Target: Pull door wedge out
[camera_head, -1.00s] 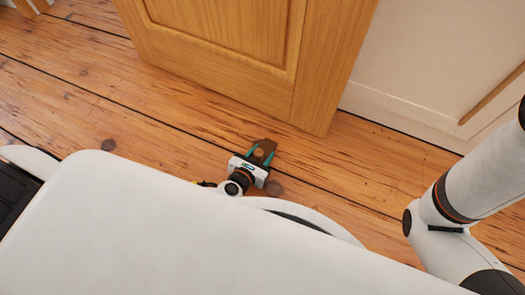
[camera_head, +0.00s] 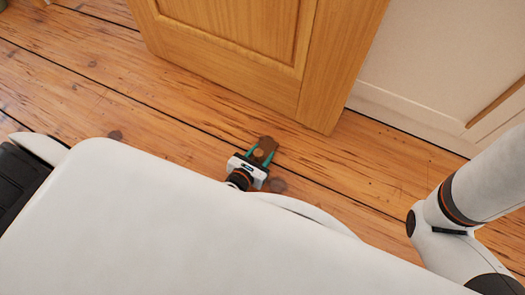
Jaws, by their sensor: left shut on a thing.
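The brown door wedge (camera_head: 266,143) is between the teal-edged fingers of my left gripper (camera_head: 262,154), low over the floorboards. The gripper is shut on it. The wedge lies in front of the wooden door (camera_head: 240,50), with a strip of bare floor showing between its tip and the door's bottom edge. I cannot tell whether the wedge touches the floor. My right gripper is out of view; only part of my right arm shows at the right.
The wooden plank floor (camera_head: 150,105) is clear around the wedge and to the left. A white wall with a skirting board (camera_head: 405,115) stands right of the door. My own white body fills the lower part of the view.

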